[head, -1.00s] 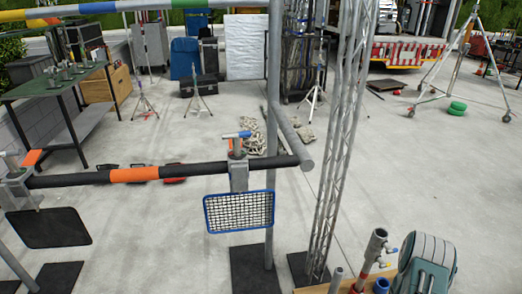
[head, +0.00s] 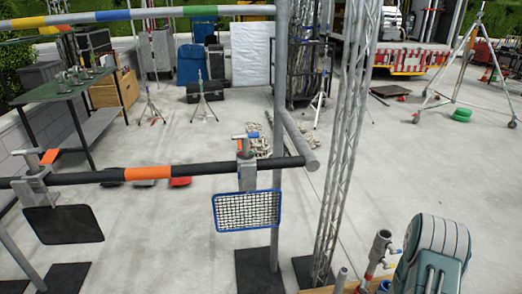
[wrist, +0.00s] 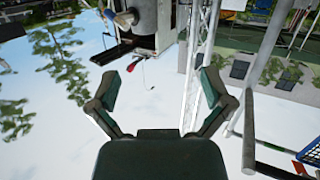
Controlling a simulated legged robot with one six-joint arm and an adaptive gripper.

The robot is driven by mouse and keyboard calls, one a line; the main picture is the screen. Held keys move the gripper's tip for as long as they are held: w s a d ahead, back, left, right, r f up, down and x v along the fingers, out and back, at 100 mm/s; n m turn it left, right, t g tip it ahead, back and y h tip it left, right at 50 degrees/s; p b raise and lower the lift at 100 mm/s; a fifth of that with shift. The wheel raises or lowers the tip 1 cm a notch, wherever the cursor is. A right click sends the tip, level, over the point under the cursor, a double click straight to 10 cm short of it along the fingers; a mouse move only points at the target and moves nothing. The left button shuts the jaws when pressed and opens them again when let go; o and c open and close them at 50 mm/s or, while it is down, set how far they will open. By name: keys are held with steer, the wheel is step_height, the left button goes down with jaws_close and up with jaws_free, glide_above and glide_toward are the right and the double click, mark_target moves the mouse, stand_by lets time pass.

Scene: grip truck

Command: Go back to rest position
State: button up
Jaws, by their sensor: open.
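My gripper (wrist: 157,95) shows in the wrist view with its two fingers spread wide apart and nothing between them. The wrist view is tilted, with sky, trees, a truss and pipes behind the fingers. In the head view, part of my arm shows at the lower right, and the gripper's fingers cannot be made out there.
A horizontal pipe (head: 215,169) carries a blue-framed mesh panel (head: 247,209) and a black panel (head: 62,224) on clamps. A lattice truss (head: 345,140) stands right of it. A green table (head: 62,90) is at left.

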steer(key=w+a+r+n+g+y, duration=0.1)
steer(key=w+a+r, duration=0.1)
steer(key=r, duration=0.5)
steer(key=w+a+r+g+y, duration=0.1)
steer(key=w+a+r, duration=0.2)
steer(key=r, duration=0.4)
steer(key=s+a+r+n+g+y, duration=0.1)
steer(key=s+a+r+g, duration=0.25)
steer(key=a+r, duration=0.45)
steer(key=s+a+r+g, duration=0.1)
steer(key=s+a+r, duration=0.2)
steer(key=s, duration=0.5)
steer(key=s+a+r+n+g+y, duration=0.1)
steer(key=s+a+r, duration=0.2)
steer(key=s+r, duration=0.2)
steer(key=s+a+r+g+y, duration=0.1)
steer(key=s+r, duration=0.4)
steer(key=s, duration=0.7)
steer(key=shift+a+g, duration=0.55)
steer(key=shift+a, duration=0.35)
